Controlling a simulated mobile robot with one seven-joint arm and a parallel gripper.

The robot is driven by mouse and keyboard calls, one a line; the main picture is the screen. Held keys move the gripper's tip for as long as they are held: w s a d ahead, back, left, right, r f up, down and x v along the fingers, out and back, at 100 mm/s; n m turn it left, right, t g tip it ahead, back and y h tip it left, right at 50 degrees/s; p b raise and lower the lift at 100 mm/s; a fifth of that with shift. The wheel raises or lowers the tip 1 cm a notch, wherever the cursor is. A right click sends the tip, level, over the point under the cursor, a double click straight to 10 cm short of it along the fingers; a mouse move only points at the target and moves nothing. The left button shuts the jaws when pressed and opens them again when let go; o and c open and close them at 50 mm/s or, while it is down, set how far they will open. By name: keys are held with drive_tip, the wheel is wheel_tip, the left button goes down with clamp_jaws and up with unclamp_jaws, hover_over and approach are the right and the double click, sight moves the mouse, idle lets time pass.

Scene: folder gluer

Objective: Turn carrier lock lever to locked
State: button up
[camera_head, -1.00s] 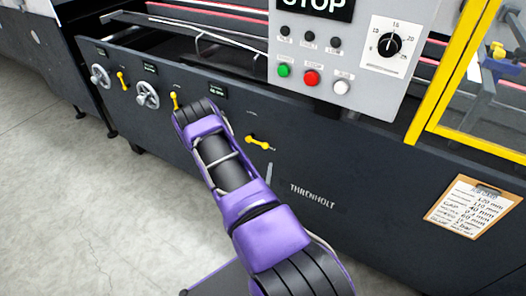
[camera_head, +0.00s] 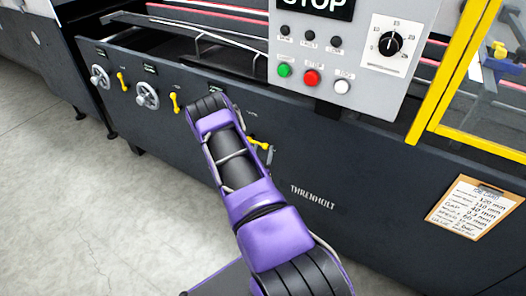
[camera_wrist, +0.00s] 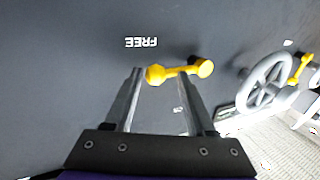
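The yellow lock lever (camera_head: 258,143) sits on the dark front panel in the head view, just right of my arm, lying nearly sideways. In the wrist view the lever (camera_wrist: 178,72) has a round knob at each end and lies across the space at my fingertips, beside the upside-down word FREE. My gripper (camera_wrist: 160,78) is open, its two fingers apart. The lever's left knob is near the left fingertip; its right end reaches past the right finger. I cannot tell whether either finger touches it. My gripper is hidden behind my arm in the head view.
A grey handwheel (camera_wrist: 265,82) and another yellow lever (camera_wrist: 301,68) are to the right in the wrist view. The head view shows another handwheel (camera_head: 147,95), a control box (camera_head: 345,50) above, and a clipboard (camera_head: 474,208) at right.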

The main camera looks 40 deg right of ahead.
clamp_jaws()
drive_tip(key=shift+r, duration=0.15)
idle(0.9)
